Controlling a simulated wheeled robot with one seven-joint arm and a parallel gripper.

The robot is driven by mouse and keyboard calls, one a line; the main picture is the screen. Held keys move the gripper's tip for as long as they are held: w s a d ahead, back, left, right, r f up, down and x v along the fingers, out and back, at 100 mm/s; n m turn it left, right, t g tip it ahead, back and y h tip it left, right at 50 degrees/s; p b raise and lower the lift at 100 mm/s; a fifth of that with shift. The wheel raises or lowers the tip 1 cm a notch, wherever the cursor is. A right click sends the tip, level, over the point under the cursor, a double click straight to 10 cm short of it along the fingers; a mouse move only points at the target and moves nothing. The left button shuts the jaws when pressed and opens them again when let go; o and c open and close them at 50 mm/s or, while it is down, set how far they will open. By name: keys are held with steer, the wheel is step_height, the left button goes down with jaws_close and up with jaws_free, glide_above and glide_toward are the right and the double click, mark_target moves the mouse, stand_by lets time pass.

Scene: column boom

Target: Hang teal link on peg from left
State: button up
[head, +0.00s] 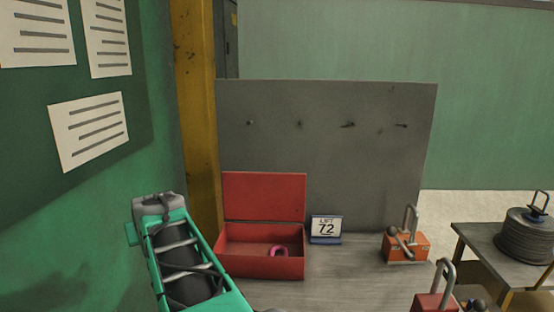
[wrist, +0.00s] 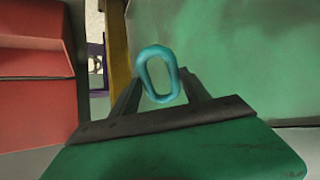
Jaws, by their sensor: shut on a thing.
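The teal link (wrist: 143,76) is an oval ring in the wrist view, standing up between the fingertips of my gripper (wrist: 158,92). My gripper is shut on it. Neither the link nor the gripper can be made out in the head view, where my arm shows at the lower left. The pegs stick out in a row from the grey upright board in the head view: the leftmost peg (head: 250,123), a second peg (head: 299,124), and more to the right (head: 348,125). All look bare. The link is apart from the pegs.
An open red box (head: 262,267) holding a pink link (head: 279,251) stands below the grey board (head: 330,180). Beside it are a number sign (head: 326,228) and an orange block with a handle (head: 405,246). A yellow post (head: 197,120) stands left of the board.

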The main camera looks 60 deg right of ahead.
steer(key=s+d+r+m+t+h+b, duration=0.1)
steer(key=s+d+r+h+b, duration=0.15)
steer(key=d, duration=0.45)
steer(key=s+d+r+m+t+h+b, duration=0.1)
steer(key=s+d+r+m+h, duration=0.2)
steer(key=d, duration=0.4)
steer(key=s+d+r+t+h+b, duration=0.1)
steer(key=s+d+r+h+b, duration=0.1)
steer(key=d+r, duration=0.35)
steer(key=s+d+r+m+g+h+b, duration=0.1)
steer(key=s+d+r+m+h+b, duration=0.15)
steer(key=s+d+r, duration=0.4)
steer(key=s+d+r+m+g+h+b, duration=0.15)
steer(key=s+d+r+h, duration=0.25)
steer(key=s+d, duration=0.5)
steer(key=shift+n, duration=0.3)
steer(key=shift+w+d+f+p, duration=0.4)
steer(key=shift+w+d+p, duration=0.1)
steer(key=shift+d+p, duration=0.75)
steer(key=shift+w+d+f+p, duration=0.4)
steer(key=shift+w+d+p, duration=0.05)
steer(key=shift+d+p, duration=0.8)
steer(key=shift+w+d+f+p, duration=0.4)
steer(key=shift+w+d+p, duration=0.1)
steer(key=shift+d+p, duration=0.75)
steer(key=shift+a, duration=0.1)
steer(key=shift+r, duration=0.1)
